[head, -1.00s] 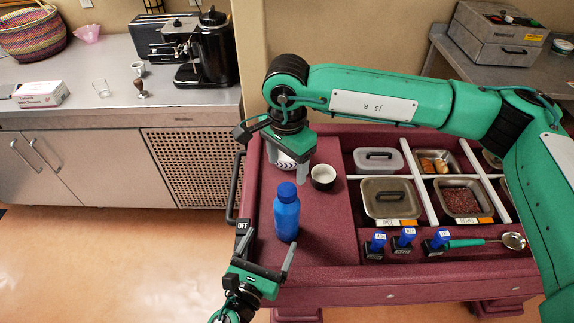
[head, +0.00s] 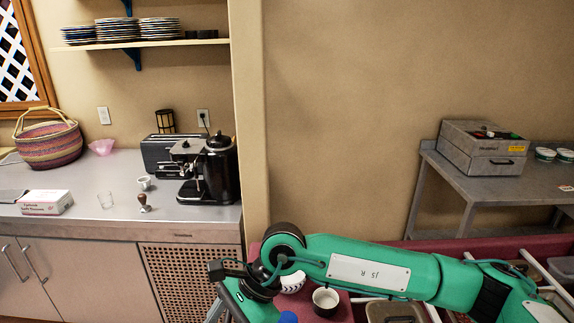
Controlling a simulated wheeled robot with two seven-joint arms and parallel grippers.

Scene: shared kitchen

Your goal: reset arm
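My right arm (head: 370,272) reaches across the bottom of the head view from the right. Its gripper (head: 222,312) points down at the bottom edge, left of the cart's cups. One grey finger shows and the tips are cut off, so I cannot tell its opening. No object shows in it. My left gripper is out of view.
A white patterned cup (head: 293,282), a dark cup with a pale inside (head: 325,300) and the blue bottle's cap (head: 288,317) are close right of the gripper. The counter (head: 110,220) with the espresso machine (head: 208,172) is at left. A steel side table (head: 480,187) stands at right.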

